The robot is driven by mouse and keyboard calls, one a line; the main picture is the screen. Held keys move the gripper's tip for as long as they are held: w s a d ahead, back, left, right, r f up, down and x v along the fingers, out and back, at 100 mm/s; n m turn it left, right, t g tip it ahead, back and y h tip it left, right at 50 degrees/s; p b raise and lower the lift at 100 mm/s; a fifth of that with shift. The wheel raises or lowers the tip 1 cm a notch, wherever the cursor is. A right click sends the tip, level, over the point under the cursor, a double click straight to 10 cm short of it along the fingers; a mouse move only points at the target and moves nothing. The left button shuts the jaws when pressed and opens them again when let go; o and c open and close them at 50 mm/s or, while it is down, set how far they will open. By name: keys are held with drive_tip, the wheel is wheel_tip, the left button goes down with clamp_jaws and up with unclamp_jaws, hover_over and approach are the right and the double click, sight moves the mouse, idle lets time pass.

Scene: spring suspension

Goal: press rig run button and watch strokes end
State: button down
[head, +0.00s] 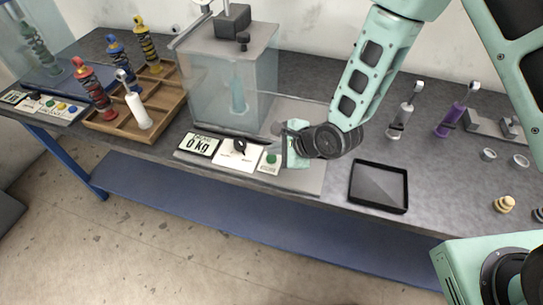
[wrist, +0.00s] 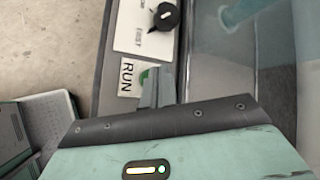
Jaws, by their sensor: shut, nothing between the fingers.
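The test rig (head: 265,65) is a clear-walled box with a teal damper (head: 238,95) inside. On its front edge are a display (head: 199,145) reading 0 kg, a black knob (head: 240,145) on a white plate, and the green run button (head: 271,158). In the wrist view the RUN label (wrist: 128,77) shows, with the green button (wrist: 144,78) partly hidden behind my fingers. My gripper (wrist: 156,76) is shut and empty, right by the button. I cannot tell whether it touches it. The knob also shows in the wrist view (wrist: 165,15).
A wooden tray (head: 165,118) with several shock absorbers stands left of the rig. A black tray (head: 379,187) lies to the right. A white damper (head: 402,118) and a purple damper (head: 452,120) stand farther right. A second control panel (head: 45,106) sits far left.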

drive_tip(key=shift+f, duration=0.1)
drive_tip(key=shift+f+b, duration=0.3)
drive_tip(key=shift+b, duration=0.05)
